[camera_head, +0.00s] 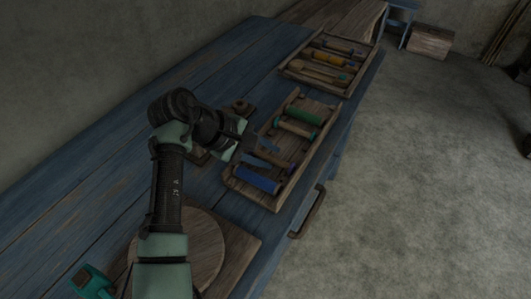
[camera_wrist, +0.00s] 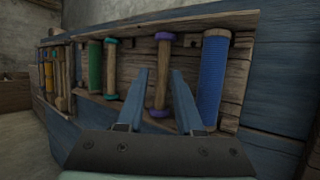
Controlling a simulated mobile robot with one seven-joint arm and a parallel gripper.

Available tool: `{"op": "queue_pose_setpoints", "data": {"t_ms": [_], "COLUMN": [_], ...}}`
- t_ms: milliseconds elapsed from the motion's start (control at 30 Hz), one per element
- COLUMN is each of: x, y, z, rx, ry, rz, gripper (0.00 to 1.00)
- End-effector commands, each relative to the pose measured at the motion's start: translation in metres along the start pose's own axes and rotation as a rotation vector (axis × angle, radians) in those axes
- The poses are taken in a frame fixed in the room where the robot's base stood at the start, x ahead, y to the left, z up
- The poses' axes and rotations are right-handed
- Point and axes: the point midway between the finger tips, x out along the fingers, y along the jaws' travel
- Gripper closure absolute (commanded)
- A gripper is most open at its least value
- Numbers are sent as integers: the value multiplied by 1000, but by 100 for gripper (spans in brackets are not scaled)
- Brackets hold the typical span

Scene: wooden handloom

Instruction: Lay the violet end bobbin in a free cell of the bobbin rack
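The violet-end bobbin (camera_wrist: 162,76) has a brown wooden shaft and purple ends. A gap shows by the left finger; the right finger is very close, and contact is unclear. In the head view my gripper (camera_head: 264,153) is over the near rack (camera_head: 277,204) and partly hides this bobbin.
A green bobbin (camera_head: 305,115) lies toward the rack's far end; bare rack floor shows between it and my gripper. A second tray (camera_head: 293,66) with several bobbins stands farther along the blue bench (camera_head: 110,140). A round wooden disc (camera_head: 205,250) lies near my arm. A handle (camera_head: 310,212) juts from the bench edge.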

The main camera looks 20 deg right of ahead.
Motion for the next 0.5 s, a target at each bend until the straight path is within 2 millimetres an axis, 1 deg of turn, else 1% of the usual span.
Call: {"op": "queue_pose_setpoints", "data": {"t_ms": [33,333,433,500], "x": [4,4,-2,-12], "y": [-8,-10,-10,-9], "z": [-1,-1,-1,-2], "rx": [-12,-16,-16,-16], "ry": [-6,-6,-6,-4], "rz": [-21,-23,-22,-19], "gripper": [41,41,41,41]}}
